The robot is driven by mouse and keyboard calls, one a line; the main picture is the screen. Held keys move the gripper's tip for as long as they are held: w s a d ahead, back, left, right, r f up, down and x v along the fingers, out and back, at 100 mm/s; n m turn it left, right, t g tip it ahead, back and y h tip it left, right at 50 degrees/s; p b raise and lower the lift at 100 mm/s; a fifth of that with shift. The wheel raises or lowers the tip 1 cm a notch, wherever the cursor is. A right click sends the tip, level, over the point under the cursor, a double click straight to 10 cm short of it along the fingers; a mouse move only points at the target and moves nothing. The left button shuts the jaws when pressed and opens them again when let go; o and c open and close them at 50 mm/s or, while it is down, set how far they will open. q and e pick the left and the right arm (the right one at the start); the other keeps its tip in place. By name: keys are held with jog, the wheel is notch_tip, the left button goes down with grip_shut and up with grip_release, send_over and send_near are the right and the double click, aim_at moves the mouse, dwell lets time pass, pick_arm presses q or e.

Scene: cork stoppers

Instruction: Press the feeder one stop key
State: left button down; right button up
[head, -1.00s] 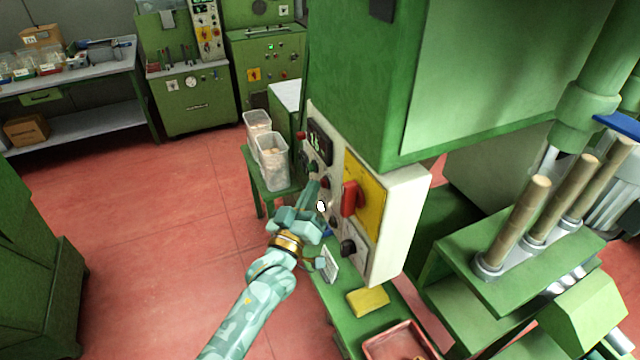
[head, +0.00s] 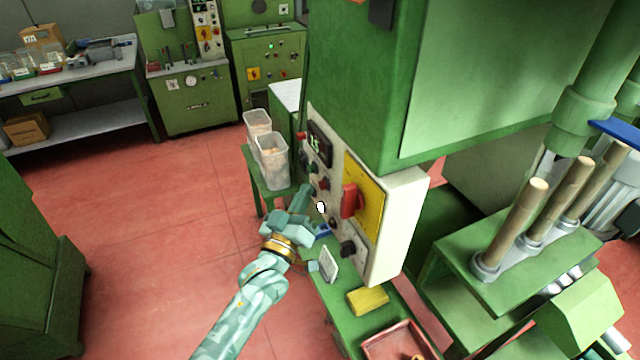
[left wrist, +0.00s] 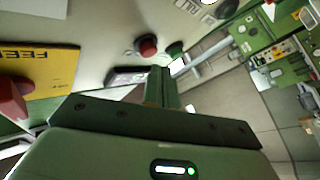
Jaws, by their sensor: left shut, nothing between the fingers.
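The pale control panel (head: 335,160) is on the side of the green machine. It carries a red key (head: 324,184), a green key (head: 313,167) and another red key (head: 302,136) near a dark display (head: 319,143). I cannot read which key is the feeder one stop. My left gripper (head: 308,188) is shut and empty, its tips apart from or just beside the panel near the lower red key. In the left wrist view, the shut fingers (left wrist: 159,75) point towards the panel, below a red key (left wrist: 146,46) and a green key (left wrist: 174,48). My right gripper is out of view.
A red rotary switch (head: 351,200) on a yellow plate (head: 370,208) and a black knob (head: 348,247) are close by. Below are a green ledge (head: 345,305), a yellow block (head: 368,300) and a red tray (head: 395,335). Clear bins (head: 272,160) stand behind. The red floor at left is free.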

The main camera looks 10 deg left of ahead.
pick_arm(q)
jog(key=s+a+p, duration=0.1)
jog(key=a, duration=0.1)
jog(key=s+a+p, duration=0.1)
jog(key=a, duration=0.1)
jog(key=shift+s, duration=0.4)
dwell(0.7)
